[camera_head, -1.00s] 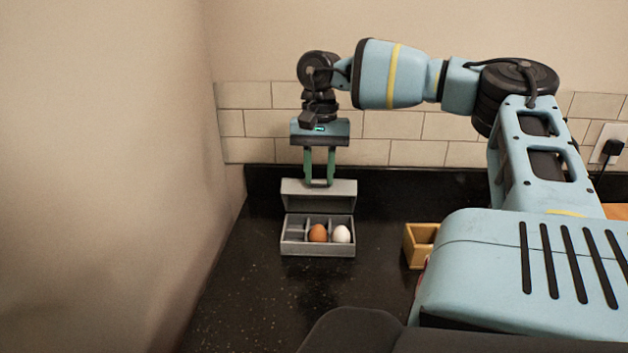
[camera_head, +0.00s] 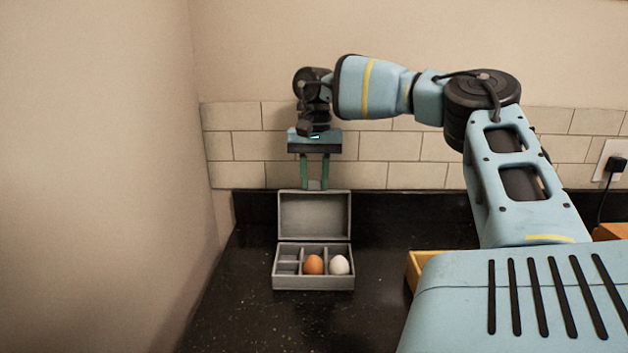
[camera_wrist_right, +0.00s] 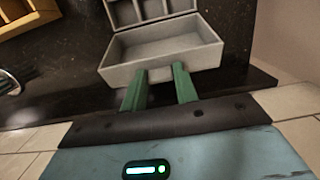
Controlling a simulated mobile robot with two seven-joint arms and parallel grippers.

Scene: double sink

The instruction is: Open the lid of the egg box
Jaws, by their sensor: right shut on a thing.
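The grey egg box (camera_head: 313,284) stands on the dark counter with its compartments facing up. A brown egg (camera_head: 313,265) and a white egg (camera_head: 339,265) sit in its compartments. Its lid (camera_head: 314,214) stands up at the back edge, inner side facing the head camera. My right gripper (camera_head: 314,186) is at the lid's top edge, shut on the lid's tab. In the right wrist view the green fingers (camera_wrist_right: 159,85) are on either side of the tab on the lid (camera_wrist_right: 160,52). My left gripper is not in view.
A yellow wooden box (camera_head: 424,266) stands right of the egg box, partly hidden by my right arm. A tiled wall (camera_head: 380,174) is behind, and a plain wall is at left. The counter (camera_head: 240,305) left of the egg box is clear.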

